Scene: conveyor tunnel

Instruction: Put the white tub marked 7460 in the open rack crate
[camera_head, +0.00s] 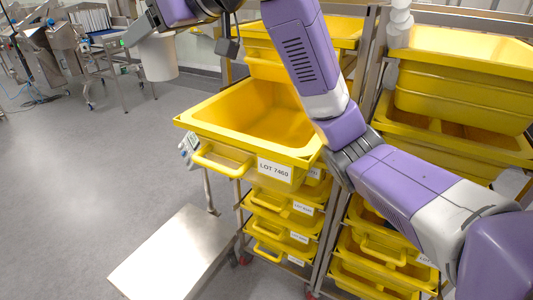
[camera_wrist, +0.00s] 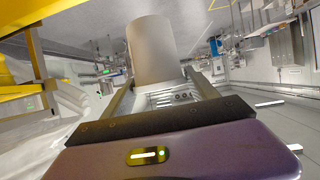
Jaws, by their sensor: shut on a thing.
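A plain white tub (camera_head: 157,58) hangs upright at the upper left, clear of the rack; it also fills the upper middle of the wrist view (camera_wrist: 150,50). No marking shows on its visible side. My gripper (camera_head: 140,30) is shut on the tub near its upper part in the head view; its fingers (camera_wrist: 160,85) lie on both sides of the tub in the wrist view. The open rack crate (camera_head: 205,131) is yellow, pulled out, and labelled LOT 7460 (camera_head: 275,169). Its visible inside looks empty. The tub is left of and beyond the crate, apart from it.
My arm crosses over the crate's right side and hides part of it. More yellow crates (camera_head: 270,228) are stacked below, and others (camera_head: 465,95) stand right. A steel platform (camera_head: 175,258) stands front left. A steel table (camera_head: 120,55) is at the back. The floor at left is clear.

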